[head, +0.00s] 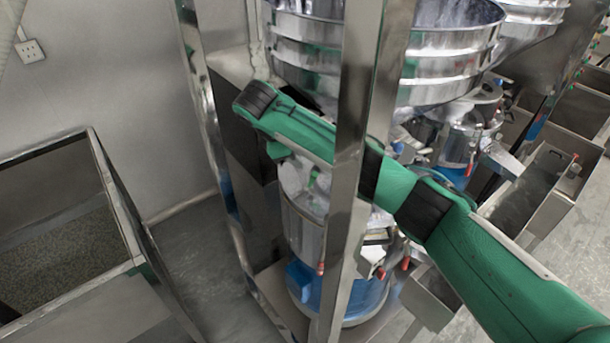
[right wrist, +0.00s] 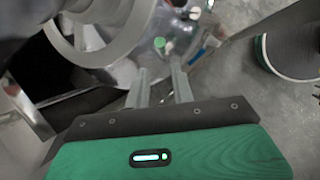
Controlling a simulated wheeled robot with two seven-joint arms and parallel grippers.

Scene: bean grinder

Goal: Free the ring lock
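The grinder (head: 305,232) is a silver cylinder with a blue base, standing inside a metal frame. My right arm reaches across it, partly behind a frame post. In the right wrist view my right gripper (right wrist: 160,72) has its two fingers apart with nothing clearly between them. Just beyond the fingertips is a rounded metal part with a small green knob (right wrist: 168,47). A large grey metal ring (right wrist: 95,40) is at the upper left there. I cannot tell for sure which part is the ring lock. My left gripper is not in view.
A metal post (head: 352,170) stands in front of the grinder and crosses my right arm. Large steel hoppers (head: 445,60) hang above. An open metal bin (head: 115,205) is at the left. Red-tipped levers (head: 321,268) stick out low on the grinder. Floor between bin and frame is clear.

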